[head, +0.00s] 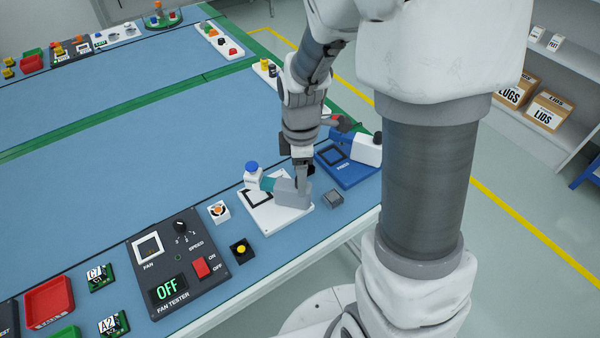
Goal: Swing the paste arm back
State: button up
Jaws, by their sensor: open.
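The paste station has a white base plate (270,218) at the table's near edge, with a black square outline on it. A grey block (291,194) stands on the plate's right part. The paste arm (267,183) is teal and reaches left from that block.
A blue press (347,168) stands close right of my gripper. The fan tester (178,262) is at the front left. The blue mat behind is clear.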

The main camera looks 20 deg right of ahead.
grip_shut()
dwell(1.4)
